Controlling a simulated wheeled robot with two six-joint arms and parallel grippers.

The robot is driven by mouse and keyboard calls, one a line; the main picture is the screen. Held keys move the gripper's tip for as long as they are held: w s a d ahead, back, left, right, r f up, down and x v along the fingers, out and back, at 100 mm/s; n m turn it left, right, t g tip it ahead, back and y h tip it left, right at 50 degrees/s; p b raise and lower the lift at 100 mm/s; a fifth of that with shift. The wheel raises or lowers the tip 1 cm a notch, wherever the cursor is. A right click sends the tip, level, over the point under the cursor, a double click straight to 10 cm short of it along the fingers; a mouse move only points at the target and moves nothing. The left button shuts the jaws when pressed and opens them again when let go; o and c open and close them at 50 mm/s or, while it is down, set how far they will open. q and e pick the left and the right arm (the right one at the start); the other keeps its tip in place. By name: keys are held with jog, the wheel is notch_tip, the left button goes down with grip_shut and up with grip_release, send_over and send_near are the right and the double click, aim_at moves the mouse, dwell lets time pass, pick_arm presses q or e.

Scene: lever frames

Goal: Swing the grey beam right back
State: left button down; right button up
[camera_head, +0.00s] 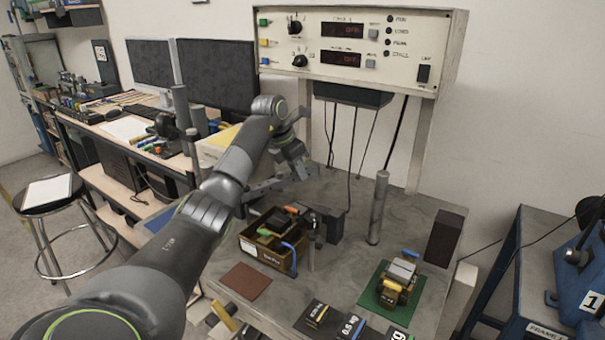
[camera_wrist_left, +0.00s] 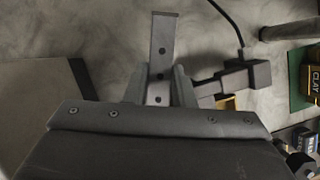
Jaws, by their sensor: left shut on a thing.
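The grey beam (camera_wrist_left: 164,42) is a flat bar with dark holes. In the left wrist view it runs up from between my left gripper's fingers (camera_wrist_left: 160,88), which are shut on it. In the head view my left gripper (camera_head: 299,170) reaches down over the back of the bench. A grey bar, apparently the beam (camera_head: 262,190), shows beside it, partly hidden by my left arm. My right gripper is in neither view.
A brown box of parts (camera_head: 267,252) and a dark block (camera_head: 334,226) stand near the beam. A grey post (camera_head: 378,208) rises to the right. A green mat (camera_head: 372,300) bears a yellow-and-grey object. The control panel (camera_head: 360,48) stands behind, with hanging cables.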

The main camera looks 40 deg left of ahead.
pick_arm(q)
jog(key=shift+w+a+r+n, duration=0.1)
jog(key=shift+w+a+n, duration=0.1)
jog(key=shift+a+n, duration=0.25)
jog(key=shift+w+a+n, duration=0.1)
jog(key=shift+a+n, duration=0.15)
jog(key=shift+a, duration=0.1)
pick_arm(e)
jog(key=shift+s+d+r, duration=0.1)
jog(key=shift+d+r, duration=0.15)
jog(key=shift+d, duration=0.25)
pick_arm(q)
jog(key=c, duration=1.2)
grip_release()
